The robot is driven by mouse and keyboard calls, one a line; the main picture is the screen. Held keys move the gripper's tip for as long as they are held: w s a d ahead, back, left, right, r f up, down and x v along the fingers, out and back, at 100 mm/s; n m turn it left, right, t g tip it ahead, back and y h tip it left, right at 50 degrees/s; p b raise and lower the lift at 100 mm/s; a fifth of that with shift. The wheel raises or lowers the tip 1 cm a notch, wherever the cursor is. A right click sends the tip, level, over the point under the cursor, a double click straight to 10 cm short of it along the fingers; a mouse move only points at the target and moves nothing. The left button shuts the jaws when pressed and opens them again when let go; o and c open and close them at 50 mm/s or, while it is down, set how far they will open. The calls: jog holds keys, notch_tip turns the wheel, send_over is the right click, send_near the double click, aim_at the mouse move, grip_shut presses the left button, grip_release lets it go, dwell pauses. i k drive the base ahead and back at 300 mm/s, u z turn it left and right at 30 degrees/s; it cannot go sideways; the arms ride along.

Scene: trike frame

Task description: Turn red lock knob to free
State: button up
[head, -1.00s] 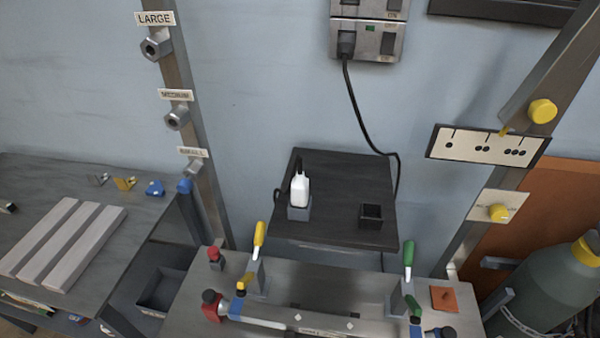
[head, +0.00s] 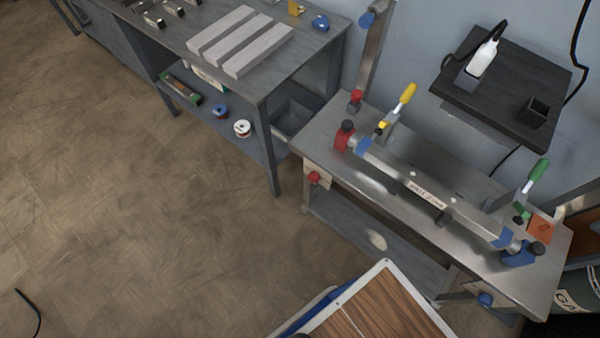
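A red knob (head: 314,177) sits on a pale plate at the left end of the steel fixture table (head: 320,142), below its top. A second, smaller red knob (head: 356,96) stands on the table top near the back left corner. A red block with a dark knob (head: 344,136) holds the left end of the metal tube (head: 415,185). No marking shows which red knob is the lock or how it is set. My gripper is not in view.
A blue knob (head: 486,299) is at the table's right front. Yellow (head: 407,95) and green (head: 538,170) clamp handles rise above the top. A workbench (head: 265,85) with grey bars stands at the back left. The floor (head: 150,220) at left is mostly clear.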

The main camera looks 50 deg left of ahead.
aim_at(313, 178)
jog(key=u, duration=0.4)
jog(key=i, duration=0.4)
jog(key=u, duration=0.35)
jog(key=k, duration=0.8)
jog(key=u, duration=0.9)
